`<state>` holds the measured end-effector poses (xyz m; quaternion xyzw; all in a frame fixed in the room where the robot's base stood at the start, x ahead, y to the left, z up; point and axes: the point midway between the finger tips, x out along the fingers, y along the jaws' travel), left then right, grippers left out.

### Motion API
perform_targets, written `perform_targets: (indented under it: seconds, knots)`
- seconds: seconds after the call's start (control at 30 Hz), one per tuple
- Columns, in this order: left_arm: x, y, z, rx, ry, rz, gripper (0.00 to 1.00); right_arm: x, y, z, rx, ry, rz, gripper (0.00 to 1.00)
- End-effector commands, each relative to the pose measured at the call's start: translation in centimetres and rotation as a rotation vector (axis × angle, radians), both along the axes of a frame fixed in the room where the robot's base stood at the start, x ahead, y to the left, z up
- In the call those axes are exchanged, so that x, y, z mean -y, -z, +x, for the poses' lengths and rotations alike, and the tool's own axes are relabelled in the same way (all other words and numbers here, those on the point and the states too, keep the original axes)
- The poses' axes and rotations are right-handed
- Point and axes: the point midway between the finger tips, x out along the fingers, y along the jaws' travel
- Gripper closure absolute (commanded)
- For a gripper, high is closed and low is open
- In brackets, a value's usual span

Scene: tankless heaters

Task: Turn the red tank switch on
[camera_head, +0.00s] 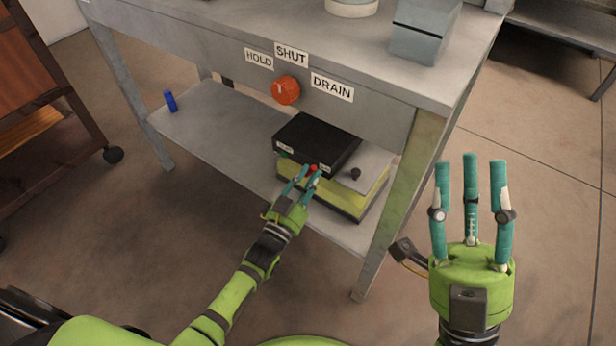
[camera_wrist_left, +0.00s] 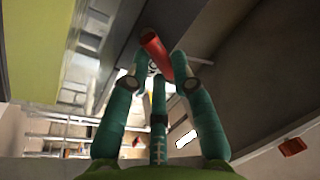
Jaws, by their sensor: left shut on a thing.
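The red tank switch (camera_head: 314,167) is a small red lever at the front edge of a black box (camera_head: 322,138) on the bench's lower shelf. In the left wrist view it is a red rod (camera_wrist_left: 152,45) between the fingertips. My left gripper (camera_head: 309,175) reaches in from below and is shut on this switch, with its fingers partly covering it. The labels on the box front are too small to read. My right gripper (camera_head: 471,170) is open and empty, fingers pointing up, at the right of the head view, apart from the bench.
The black box rests on a yellow-green and grey unit (camera_head: 370,187) with a dark knob. An orange dial (camera_head: 285,90) labelled HOLD, SHUT and DRAIN is on the bench front above. A blue cylinder (camera_head: 170,100) stands at the shelf's left. A bench leg (camera_head: 400,200) stands between my grippers.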

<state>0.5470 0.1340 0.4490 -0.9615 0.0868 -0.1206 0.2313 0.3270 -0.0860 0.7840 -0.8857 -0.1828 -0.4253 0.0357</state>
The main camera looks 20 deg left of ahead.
Motion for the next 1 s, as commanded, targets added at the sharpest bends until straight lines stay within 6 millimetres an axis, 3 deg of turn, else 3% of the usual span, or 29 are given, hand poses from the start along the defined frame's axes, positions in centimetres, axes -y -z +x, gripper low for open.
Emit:
perform_targets:
  seconds: [0.5, 0.53, 0.6, 1.0]
  knots:
    - [0.02, 0.03, 0.02, 0.007, 0.000, 0.021, 1.00, 0.03, -0.33, 0.09, 0.013, 0.001, 0.002, 0.60]
    - [0.02, 0.03, 0.02, 0.007, 0.000, 0.021, 0.72, 0.04, -0.32, 0.10, 0.013, 0.001, 0.002, 0.60]
    - [0.02, 0.03, 0.02, 0.007, 0.000, 0.020, 0.51, 0.04, -0.32, 0.10, 0.013, 0.001, 0.002, 0.60]
    - [-0.11, 0.19, -0.50, 0.006, 0.000, 0.021, 0.51, 0.03, 0.06, 0.19, -0.003, 0.004, 0.002, 0.60]
